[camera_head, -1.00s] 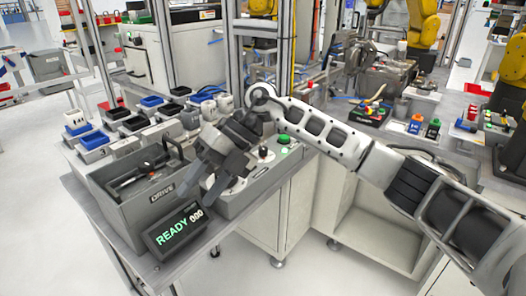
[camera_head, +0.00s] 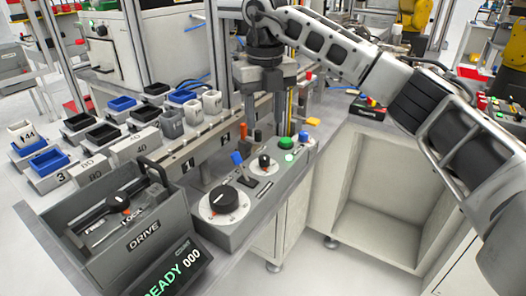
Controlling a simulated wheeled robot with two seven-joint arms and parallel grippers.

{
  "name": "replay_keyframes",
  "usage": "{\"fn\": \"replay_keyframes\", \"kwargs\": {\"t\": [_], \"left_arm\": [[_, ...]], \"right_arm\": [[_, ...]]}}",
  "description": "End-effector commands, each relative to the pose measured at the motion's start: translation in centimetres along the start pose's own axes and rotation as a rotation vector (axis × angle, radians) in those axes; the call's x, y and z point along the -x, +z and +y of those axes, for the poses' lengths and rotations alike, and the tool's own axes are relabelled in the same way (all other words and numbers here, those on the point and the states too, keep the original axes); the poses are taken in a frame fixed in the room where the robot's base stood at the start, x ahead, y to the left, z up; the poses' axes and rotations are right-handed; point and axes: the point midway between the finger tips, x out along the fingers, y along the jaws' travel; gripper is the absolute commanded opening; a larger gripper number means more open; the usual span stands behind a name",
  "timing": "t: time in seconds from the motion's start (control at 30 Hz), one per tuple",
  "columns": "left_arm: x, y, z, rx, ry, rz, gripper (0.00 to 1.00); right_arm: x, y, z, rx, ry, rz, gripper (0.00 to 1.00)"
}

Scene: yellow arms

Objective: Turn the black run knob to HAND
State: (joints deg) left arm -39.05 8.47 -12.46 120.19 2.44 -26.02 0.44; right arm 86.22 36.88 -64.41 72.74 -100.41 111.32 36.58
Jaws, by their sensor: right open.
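A grey control panel (camera_head: 250,232) on the bench carries two black knobs. The larger black knob (camera_head: 224,199) sits on a white round dial at the panel's near end. The smaller black knob (camera_head: 264,162) sits on a white plate nearer the far end. The labels are too small to read, so I cannot tell which is the run knob or where HAND is. My right gripper (camera_head: 268,124) points down, open and empty, above and behind the smaller knob and apart from both. My left gripper is not in view.
Cups and trays fill the back left.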

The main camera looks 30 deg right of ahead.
Motion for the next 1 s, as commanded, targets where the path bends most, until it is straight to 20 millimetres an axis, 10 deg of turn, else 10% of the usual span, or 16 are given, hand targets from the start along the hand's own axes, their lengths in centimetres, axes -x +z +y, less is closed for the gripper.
{"fn": "replay_keyframes", "kwargs": {"t": [0.4,0.9,1.0], "left_arm": [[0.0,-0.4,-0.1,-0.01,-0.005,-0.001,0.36],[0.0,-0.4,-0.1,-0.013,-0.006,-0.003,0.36],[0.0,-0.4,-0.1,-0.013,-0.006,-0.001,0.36]], "right_arm": [[-8.2,0.0,0.0,0.001,0.001,0.002,0.45],[-10.0,0.0,0.1,0.001,0.001,-0.001,0.45],[-10.0,0.0,0.1,0.001,0.001,-0.001,0.2]]}}
